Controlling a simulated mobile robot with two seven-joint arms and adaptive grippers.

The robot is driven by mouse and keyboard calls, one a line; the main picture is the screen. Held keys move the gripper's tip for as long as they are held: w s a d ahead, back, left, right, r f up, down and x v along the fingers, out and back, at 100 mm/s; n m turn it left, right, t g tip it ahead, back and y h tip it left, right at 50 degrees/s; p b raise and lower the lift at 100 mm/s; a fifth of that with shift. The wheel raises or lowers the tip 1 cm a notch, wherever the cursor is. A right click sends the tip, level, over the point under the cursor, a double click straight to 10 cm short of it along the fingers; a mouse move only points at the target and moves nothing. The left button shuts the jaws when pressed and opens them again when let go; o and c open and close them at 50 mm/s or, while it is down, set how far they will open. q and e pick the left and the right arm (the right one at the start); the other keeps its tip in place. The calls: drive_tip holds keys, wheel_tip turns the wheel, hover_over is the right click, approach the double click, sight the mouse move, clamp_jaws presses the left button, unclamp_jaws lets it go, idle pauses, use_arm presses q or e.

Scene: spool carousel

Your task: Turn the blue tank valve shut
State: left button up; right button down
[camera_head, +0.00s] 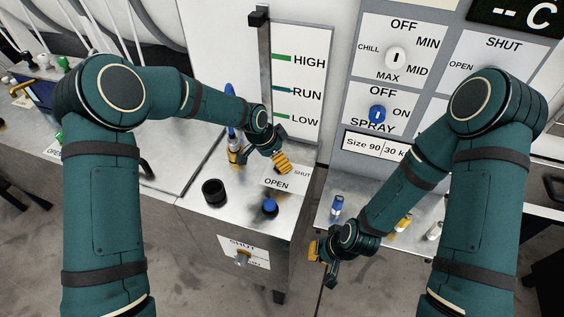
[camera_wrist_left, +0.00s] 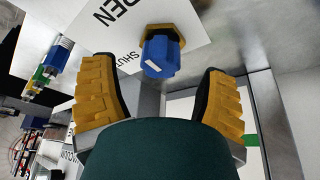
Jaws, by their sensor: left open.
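The blue tank valve (camera_wrist_left: 160,57) shows in the left wrist view, a blue faceted knob with a white mark on a brass base. It stands at a white OPEN/SHUT plate (camera_wrist_left: 118,22). My left gripper (camera_wrist_left: 160,82) is open; its yellow fingers lie either side of the knob's line, with the knob just ahead, apart from both fingers. In the head view my left gripper (camera_head: 281,162) is over the plate (camera_head: 292,184) on the metal cabinet top and seems to hide the valve. My right gripper (camera_head: 321,251) hangs low beside the cabinet; its opening is unclear.
On the cabinet top (camera_head: 235,205) stand a black cup (camera_head: 214,192), a blue-topped knob (camera_head: 270,207) and a blue-and-brass fitting (camera_head: 234,150). A level gauge (camera_head: 297,90) rises behind. A lower shelf at right holds small bottles (camera_head: 337,206).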

use_arm(q)
drive_tip(key=shift+x, duration=1.5)
drive_tip(key=c, duration=1.2)
